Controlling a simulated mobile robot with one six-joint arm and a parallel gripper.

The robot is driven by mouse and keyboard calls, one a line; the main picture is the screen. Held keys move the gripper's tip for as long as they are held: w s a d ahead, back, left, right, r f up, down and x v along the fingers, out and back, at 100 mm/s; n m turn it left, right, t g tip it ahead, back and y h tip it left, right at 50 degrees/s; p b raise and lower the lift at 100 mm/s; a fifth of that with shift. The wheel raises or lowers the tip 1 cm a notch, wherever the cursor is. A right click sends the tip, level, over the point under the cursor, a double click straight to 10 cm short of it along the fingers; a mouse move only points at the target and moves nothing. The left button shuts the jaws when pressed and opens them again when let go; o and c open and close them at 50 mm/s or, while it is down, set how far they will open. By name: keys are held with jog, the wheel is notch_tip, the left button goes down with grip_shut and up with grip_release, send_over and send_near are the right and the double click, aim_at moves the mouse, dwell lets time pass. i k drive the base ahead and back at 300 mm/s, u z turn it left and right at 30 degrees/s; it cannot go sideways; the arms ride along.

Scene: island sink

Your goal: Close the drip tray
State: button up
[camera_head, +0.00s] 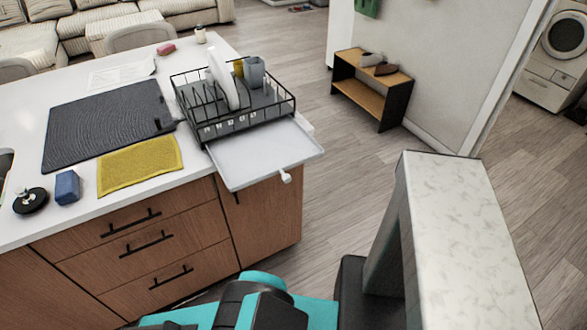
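The drip tray (262,154) is a flat, pale grey tray under the black wire dish rack (238,120). It is pulled out toward me, well past the rack's front and over the counter edge. A small white knob (286,177) sits on its front edge, near the right corner. The rack stands at the right end of the island counter and holds a white plate (222,78) and a grey cup (254,71). I cannot make out my gripper in this view; only teal and black parts of my body show at the bottom.
A yellow cloth (140,165) and a dark mat (108,124) lie left of the rack. A blue sponge (67,187) is farther left. Wooden drawers (146,242) with black handles line the island front. A low shoe shelf (371,89) stands beyond.

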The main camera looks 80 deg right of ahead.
aim_at(244, 158)
jog(key=k, duration=0.2)
jog(key=z, duration=2.6)
jog(key=k, duration=0.6)
jog(key=u, duration=0.1)
jog(key=i, duration=0.55)
